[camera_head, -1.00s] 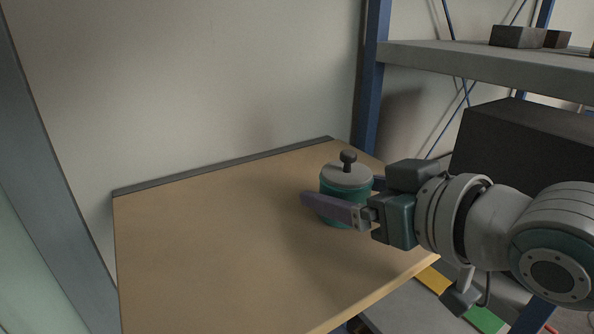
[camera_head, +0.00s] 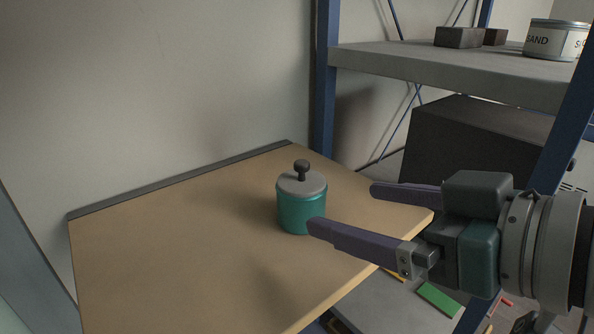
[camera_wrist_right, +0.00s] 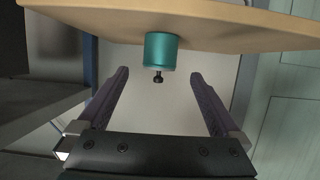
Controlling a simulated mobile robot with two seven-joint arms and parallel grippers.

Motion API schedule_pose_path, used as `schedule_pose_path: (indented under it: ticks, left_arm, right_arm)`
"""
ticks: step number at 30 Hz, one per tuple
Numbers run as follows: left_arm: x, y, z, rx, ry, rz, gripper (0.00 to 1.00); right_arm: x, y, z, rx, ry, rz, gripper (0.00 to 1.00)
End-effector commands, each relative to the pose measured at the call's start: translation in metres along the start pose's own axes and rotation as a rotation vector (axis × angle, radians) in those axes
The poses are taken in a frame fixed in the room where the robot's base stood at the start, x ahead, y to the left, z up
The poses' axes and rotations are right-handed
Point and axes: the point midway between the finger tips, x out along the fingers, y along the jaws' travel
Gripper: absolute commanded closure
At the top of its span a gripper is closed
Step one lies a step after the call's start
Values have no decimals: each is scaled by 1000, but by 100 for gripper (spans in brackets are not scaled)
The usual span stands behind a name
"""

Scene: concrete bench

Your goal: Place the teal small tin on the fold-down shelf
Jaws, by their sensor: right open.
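The teal small tin (camera_head: 300,212), with a grey lid and a dark knob, stands upright on the wooden fold-down shelf (camera_head: 190,250), towards its right side. My right gripper (camera_head: 342,207) is open and empty to the right of the tin. In the head view its nearer finger slightly overlaps the tin's lower right edge. In the right wrist view the tin (camera_wrist_right: 160,52) shows beyond the two spread fingertips (camera_wrist_right: 158,72), centred between them and apart from both. The shelf (camera_wrist_right: 220,22) appears there along the top. My left gripper is not in view.
A blue-framed rack stands at the right, with a grey upper shelf (camera_head: 450,70) bearing dark blocks (camera_head: 460,38) and a can labelled sand (camera_head: 552,40). A large dark box (camera_head: 470,145) sits below. A wall is behind the fold-down shelf, whose left part is clear.

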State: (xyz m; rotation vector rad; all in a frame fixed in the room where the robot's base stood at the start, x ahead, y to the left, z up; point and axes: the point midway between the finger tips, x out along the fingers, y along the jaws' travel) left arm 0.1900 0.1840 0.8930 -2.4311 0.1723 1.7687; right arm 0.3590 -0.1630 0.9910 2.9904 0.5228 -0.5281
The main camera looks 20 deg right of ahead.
Motion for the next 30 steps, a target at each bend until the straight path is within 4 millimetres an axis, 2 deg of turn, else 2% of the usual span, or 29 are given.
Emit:
schedule_pose_path:
  ticks: [3,8,11,13,15,19,24,30]
  left_arm:
    - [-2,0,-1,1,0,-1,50]
    - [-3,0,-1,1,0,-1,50]
    - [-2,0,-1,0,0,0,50]
    - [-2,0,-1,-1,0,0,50]
    - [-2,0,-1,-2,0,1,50]
    - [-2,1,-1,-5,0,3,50]
    - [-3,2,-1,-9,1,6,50]
    - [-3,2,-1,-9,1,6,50]
  right_arm:
    - [-13,0,0,0,-2,0,0]
    - [-21,-1,7,3,-36,14,0]
    - [-27,-3,32,14,-163,59,0]
    - [-37,-6,57,27,-299,98,0]
    - [-52,-10,83,42,-449,129,0]
    - [-87,-24,121,77,-701,156,0]
    - [-119,-37,143,109,-888,156,0]
    - [-124,-38,146,110,-915,154,0]
